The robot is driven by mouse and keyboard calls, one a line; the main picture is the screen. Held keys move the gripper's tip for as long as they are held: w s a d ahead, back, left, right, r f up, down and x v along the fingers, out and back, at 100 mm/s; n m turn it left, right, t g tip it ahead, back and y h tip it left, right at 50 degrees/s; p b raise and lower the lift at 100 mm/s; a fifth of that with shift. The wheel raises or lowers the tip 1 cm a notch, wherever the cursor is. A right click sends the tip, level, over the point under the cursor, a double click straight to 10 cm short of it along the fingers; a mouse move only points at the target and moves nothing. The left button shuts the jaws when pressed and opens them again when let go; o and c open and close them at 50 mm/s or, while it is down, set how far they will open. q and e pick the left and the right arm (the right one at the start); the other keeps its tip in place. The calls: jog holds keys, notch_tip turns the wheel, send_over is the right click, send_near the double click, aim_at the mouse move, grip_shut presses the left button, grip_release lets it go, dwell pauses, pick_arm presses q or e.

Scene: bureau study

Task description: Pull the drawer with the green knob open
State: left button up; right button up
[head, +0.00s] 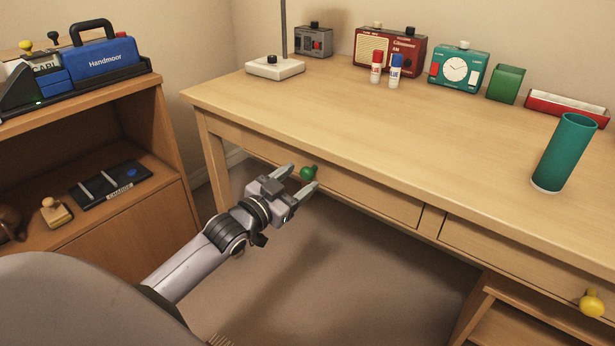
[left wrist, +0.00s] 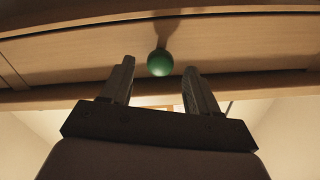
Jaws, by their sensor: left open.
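The green knob (head: 308,173) sits on the front of the left desk drawer (head: 370,195), which looks shut. My left gripper (head: 303,178) is open in front of that drawer, with its fingers pointing at the knob and one to each side of it. In the left wrist view the green knob (left wrist: 160,62) shows just beyond and between the two open fingertips (left wrist: 158,75). I cannot tell whether either finger touches it. My right gripper is in neither view.
A second drawer (head: 520,250) with a yellow knob (head: 592,303) is at the right. The desktop (head: 400,130) above holds a teal cylinder (head: 564,152), a clock (head: 458,70) and a radio (head: 390,52). A wooden shelf unit (head: 150,120) stands at the left. The floor under the desk is clear.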

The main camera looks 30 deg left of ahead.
aim_at(304, 176)
pick_arm(q)
jog(key=shift+w+d+b, duration=0.15)
jog(key=shift+w+b, duration=0.3)
jog(key=shift+w, duration=1.35)
grip_shut()
